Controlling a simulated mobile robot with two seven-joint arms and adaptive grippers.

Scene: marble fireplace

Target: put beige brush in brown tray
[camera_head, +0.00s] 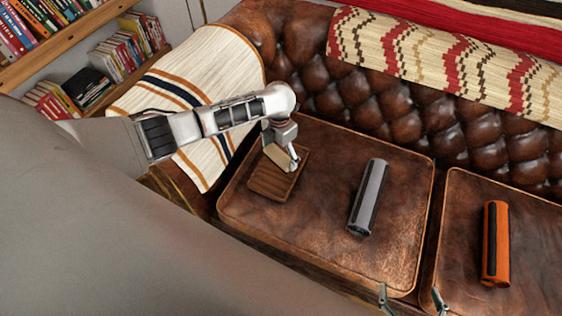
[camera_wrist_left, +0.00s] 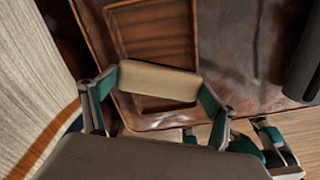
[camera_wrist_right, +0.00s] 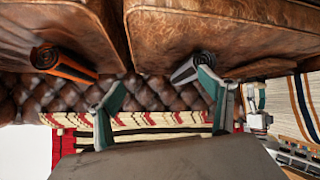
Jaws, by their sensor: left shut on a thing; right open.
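The beige brush (camera_head: 278,157) is a small tan block, held between the fingers of my left gripper (camera_head: 291,159). In the left wrist view the brush (camera_wrist_left: 150,80) spans the gap between both fingers of that gripper (camera_wrist_left: 158,88). The brown tray (camera_head: 262,184) lies flat on the leather seat cushion. The brush appears over the tray's far part; whether it touches cannot be told. In the left wrist view the tray (camera_wrist_left: 150,35) shows grooved slats behind the brush. My right gripper (camera_head: 411,299) is open and empty at the bottom edge of the head view.
A grey cylinder (camera_head: 369,197) lies on the same cushion, right of the tray. An orange cylinder (camera_head: 496,243) lies on the right cushion. The tufted sofa back (camera_head: 405,110) and a striped blanket (camera_head: 195,85) border the seat. Clear leather lies between tray and grey cylinder.

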